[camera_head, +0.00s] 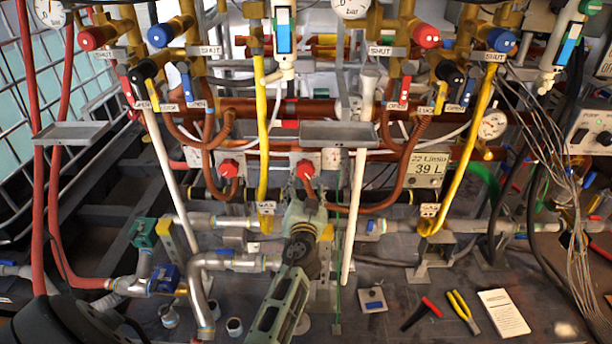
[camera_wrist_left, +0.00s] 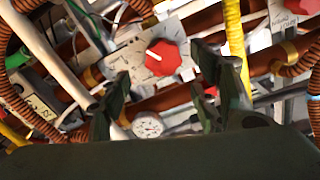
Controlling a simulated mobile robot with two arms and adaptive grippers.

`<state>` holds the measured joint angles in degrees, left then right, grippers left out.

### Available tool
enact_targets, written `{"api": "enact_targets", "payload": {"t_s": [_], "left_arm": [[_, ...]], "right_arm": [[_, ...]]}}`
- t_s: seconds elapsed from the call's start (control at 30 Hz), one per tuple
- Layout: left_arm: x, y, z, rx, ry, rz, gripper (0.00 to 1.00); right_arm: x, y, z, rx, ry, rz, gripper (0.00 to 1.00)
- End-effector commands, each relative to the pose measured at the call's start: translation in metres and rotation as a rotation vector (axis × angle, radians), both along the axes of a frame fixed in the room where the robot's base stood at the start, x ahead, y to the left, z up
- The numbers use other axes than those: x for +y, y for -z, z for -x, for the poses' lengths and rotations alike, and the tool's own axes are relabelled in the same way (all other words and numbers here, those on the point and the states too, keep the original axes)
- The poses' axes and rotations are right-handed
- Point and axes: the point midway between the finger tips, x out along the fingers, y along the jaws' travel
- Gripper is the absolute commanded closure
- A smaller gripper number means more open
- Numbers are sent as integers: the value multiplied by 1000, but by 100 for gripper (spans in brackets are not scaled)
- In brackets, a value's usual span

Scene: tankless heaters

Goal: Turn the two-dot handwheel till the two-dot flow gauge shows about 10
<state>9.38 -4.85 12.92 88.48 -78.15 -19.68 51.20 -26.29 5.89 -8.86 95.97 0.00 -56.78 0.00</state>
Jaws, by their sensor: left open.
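Two red handwheels sit on pale plates on the pipework: a left one (camera_head: 229,168) and a right one (camera_head: 305,169). Dot marks are too small to read on either. My left gripper (camera_head: 304,205) is just in front of the right handwheel. In the left wrist view, that handwheel (camera_wrist_left: 163,58), with a white pointer line, lies ahead of the open, empty fingers (camera_wrist_left: 160,105), apart from them. The other handwheel (camera_wrist_left: 304,5) is at the top right edge. A small round gauge (camera_wrist_left: 148,125) shows below; its reading is illegible. My right gripper is not visible.
A yellow hose (camera_head: 262,130) runs between the handwheels. A white pole (camera_head: 355,210) stands to the right, and a grey shelf (camera_head: 339,133) juts out above. A meter plate (camera_head: 425,167) reads 22 L/min, 39 L. Pliers (camera_head: 463,308) and a notepad (camera_head: 503,312) lie at front right.

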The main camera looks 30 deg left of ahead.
Motion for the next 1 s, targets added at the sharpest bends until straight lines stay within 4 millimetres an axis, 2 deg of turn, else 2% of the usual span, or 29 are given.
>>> {"api": "enact_targets", "payload": {"t_s": [0.1,0.3,0.5,0.73,1.0], "left_arm": [[11,-1,-18,0,0,-4,44],[25,0,-40,1,-1,-2,44],[30,0,-48,0,-1,-1,44],[30,0,-48,1,-1,-1,44],[30,0,-48,1,-1,-1,66]], "right_arm": [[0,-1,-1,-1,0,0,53],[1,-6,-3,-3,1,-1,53],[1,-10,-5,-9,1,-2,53],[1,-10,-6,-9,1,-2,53],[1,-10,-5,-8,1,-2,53]]}}
